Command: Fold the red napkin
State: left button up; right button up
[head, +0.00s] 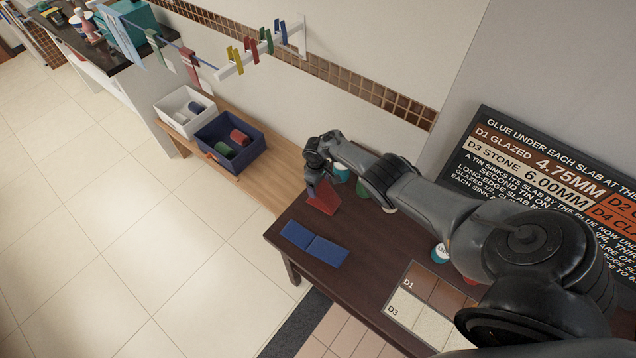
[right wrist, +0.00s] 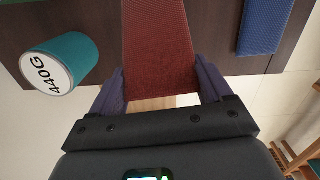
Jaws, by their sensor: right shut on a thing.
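The red napkin (head: 323,196) is at the far left part of the dark table (head: 350,225), under my right gripper (head: 317,181). In the right wrist view the red napkin (right wrist: 158,45) stretches from between the fingers of my right gripper (right wrist: 160,88) over the tabletop. That gripper is shut on the napkin's near edge, with one finger at each side. In the head view the napkin looks tilted, partly raised; its far side is hidden by the gripper. My left gripper is not in view.
A blue cloth (head: 314,243) in two panels lies flat near the table's front edge. A teal tin (right wrist: 60,62) marked 440G stands beside the napkin. Slab samples (head: 420,305) lie at the right. A navy bin (head: 230,145) and white bin (head: 186,110) stand on a wooden bench.

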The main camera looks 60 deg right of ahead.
jog(key=shift+s+a+f, duration=0.15)
jog(key=shift+f, duration=0.5)
jog(key=shift+s+f+b, duration=0.1)
jog(key=shift+f+b, duration=0.05)
jog(key=shift+b, duration=0.2)
jog(key=shift+o, duration=0.3)
jog(key=shift+w, duration=0.25)
jog(key=shift+a, duration=0.1)
jog(key=o, duration=1.4)
jog(key=shift+c, duration=0.2)
jog(key=shift+w, duration=0.1)
